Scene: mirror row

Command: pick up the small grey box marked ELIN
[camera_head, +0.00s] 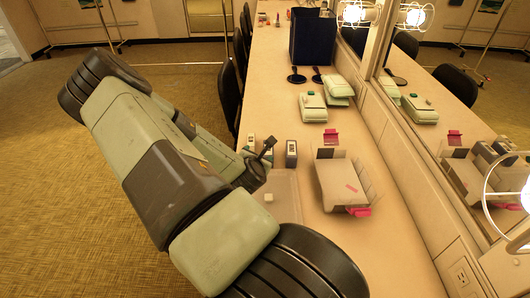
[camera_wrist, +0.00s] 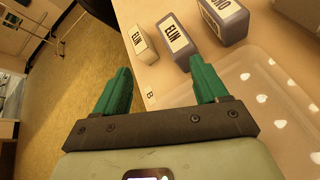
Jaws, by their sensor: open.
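The small grey box marked ELIN (camera_wrist: 182,56) stands near the counter's edge in the wrist view, ahead of my gripper and apart from it. A cream box (camera_wrist: 144,45), also marked ELIN, stands just left of it. A larger grey box (camera_wrist: 226,22) with a partly cut-off label stands to its right. My gripper (camera_wrist: 163,68) is open and empty, its green fingers spread below the boxes in the picture. In the head view my gripper (camera_head: 262,157) is over the counter's left edge and partly covers the box row. Labels there are too small to read.
A clear shallow tray (camera_wrist: 262,92) lies right of my gripper. A pale open organiser (camera_head: 340,183) with pink items stands right of the boxes in the head view. Green-white cases (camera_head: 313,108) and a dark blue bin (camera_head: 311,40) stand farther back. A mirror (camera_head: 440,110) lines the right side.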

